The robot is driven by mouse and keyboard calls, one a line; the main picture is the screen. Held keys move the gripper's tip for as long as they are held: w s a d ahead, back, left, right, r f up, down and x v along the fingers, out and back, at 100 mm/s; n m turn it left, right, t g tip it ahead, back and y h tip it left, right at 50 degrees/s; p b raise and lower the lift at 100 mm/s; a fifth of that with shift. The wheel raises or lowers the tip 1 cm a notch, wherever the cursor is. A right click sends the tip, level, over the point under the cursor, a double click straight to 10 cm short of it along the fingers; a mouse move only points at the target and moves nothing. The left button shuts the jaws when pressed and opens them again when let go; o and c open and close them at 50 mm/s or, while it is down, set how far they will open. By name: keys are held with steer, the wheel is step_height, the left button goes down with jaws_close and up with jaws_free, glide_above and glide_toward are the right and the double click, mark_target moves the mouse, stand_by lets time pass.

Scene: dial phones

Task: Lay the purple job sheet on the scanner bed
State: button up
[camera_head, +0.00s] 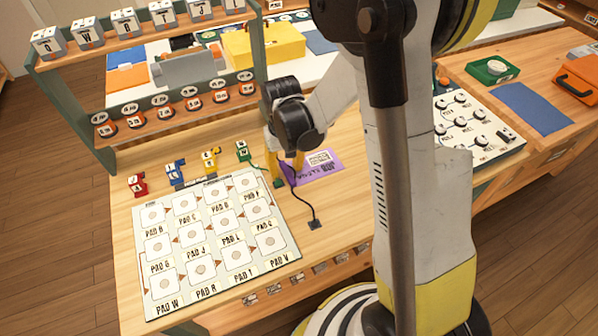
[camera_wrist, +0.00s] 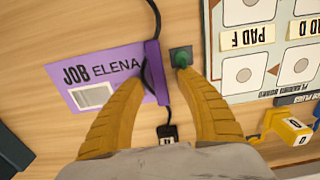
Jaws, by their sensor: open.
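The purple job sheet (camera_head: 322,168) lies flat on the wooden table, right of the pad board. In the wrist view it reads "JOB ELENA" (camera_wrist: 98,70), with a white label and a darker purple raised strip (camera_wrist: 154,72) along its right end. My gripper (camera_head: 285,170) is low over the sheet's left end. In the wrist view my gripper (camera_wrist: 162,77) is open. Its left finger overlaps the sheet, and the strip and a black cable (camera_wrist: 157,50) run between the fingers. The right fingertip is close to a green plug (camera_wrist: 181,58). I cannot identify the scanner bed for certain.
The pad board (camera_head: 215,240) lies left of my gripper, with several coloured plugs behind it. A shelf with lettered blocks (camera_head: 125,25) stands at the back left. A dial panel (camera_head: 470,125) and a blue mat (camera_head: 532,108) are on the right. My arm blocks the middle.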

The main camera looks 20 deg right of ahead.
jaws_close()
steer(key=shift+r, duration=0.1)
steer(key=r+p, duration=0.2)
steer(key=r, duration=0.1)
steer(key=d+r+p, duration=0.1)
steer(key=r, duration=0.1)
steer(key=shift+s, duration=0.3)
steer(key=s+d+r+p, duration=0.3)
steer(key=s+d+r, duration=0.2)
steer(key=d, duration=0.4)
steer(key=shift+r, duration=0.45)
